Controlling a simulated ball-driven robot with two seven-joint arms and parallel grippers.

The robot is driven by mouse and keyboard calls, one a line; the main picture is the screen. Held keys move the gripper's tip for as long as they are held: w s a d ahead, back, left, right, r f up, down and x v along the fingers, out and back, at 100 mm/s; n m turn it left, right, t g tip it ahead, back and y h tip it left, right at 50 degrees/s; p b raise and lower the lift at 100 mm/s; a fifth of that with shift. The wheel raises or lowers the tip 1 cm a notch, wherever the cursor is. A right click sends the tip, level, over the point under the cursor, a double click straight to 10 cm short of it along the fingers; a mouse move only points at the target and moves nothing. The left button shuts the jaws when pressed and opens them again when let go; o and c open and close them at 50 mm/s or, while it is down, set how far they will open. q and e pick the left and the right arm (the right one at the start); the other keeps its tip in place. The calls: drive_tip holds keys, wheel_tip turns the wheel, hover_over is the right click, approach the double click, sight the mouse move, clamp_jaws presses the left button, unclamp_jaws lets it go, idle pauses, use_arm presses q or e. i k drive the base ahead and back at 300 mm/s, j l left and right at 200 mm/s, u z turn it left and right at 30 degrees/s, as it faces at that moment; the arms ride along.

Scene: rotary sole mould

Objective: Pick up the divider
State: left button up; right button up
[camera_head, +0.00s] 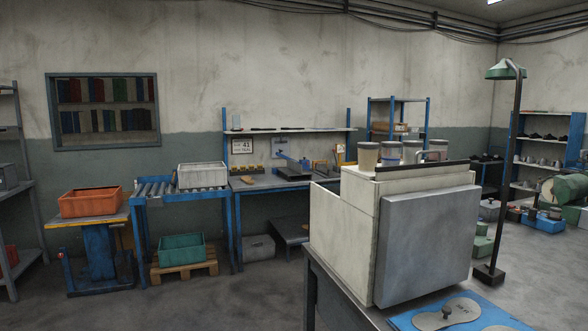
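I cannot make out a divider for certain in this view. A workbench (262,185) with blue uprights stands against the back wall. Small tools lie on it, among them a blue-handled device (291,163), but they are too small to tell apart. A sign marked 41 (243,145) hangs above the bench. Neither of my grippers is in view.
A large pale machine (338,226) with a grey front panel (428,246) stands close at right, with a blue mat (490,324) before it. A lamp post (507,180) rises beside it. An orange crate (90,203) is at left. Open floor lies at front left.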

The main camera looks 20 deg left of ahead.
sight(293, 164)
drive_tip(key=u, duration=2)
drive_tip(key=i+j, duration=0.5)
drive_tip(key=i, duration=0.15)
drive_tip(key=i+j+u, duration=0.1)
drive_tip(key=i+j, duration=0.45)
drive_tip(key=i+l+z, duration=0.1)
drive_tip(key=i+z, duration=0.15)
drive_tip(key=i, duration=0.4)
drive_tip(key=i+z, duration=0.25)
drive_tip(key=i, duration=0.45)
drive_tip(key=i+j+z, duration=0.25)
drive_tip(key=i, duration=0.4)
drive_tip(key=i+l+z, duration=0.2)
drive_tip(key=i+z, duration=0.7)
drive_tip(key=i, duration=0.15)
drive_tip(key=i+j+z, duration=0.25)
drive_tip(key=i+z, duration=0.15)
drive_tip(key=i+l+z, duration=0.15)
drive_tip(key=i+z, duration=0.15)
drive_tip(key=i, duration=0.65)
drive_tip(key=i+j+z, duration=0.1)
drive_tip(key=i+z, duration=0.25)
drive_tip(key=i, duration=0.55)
drive_tip(key=i+l+u, duration=0.15)
drive_tip(key=i+u, duration=0.25)
drive_tip(key=i+l+u, duration=0.75)
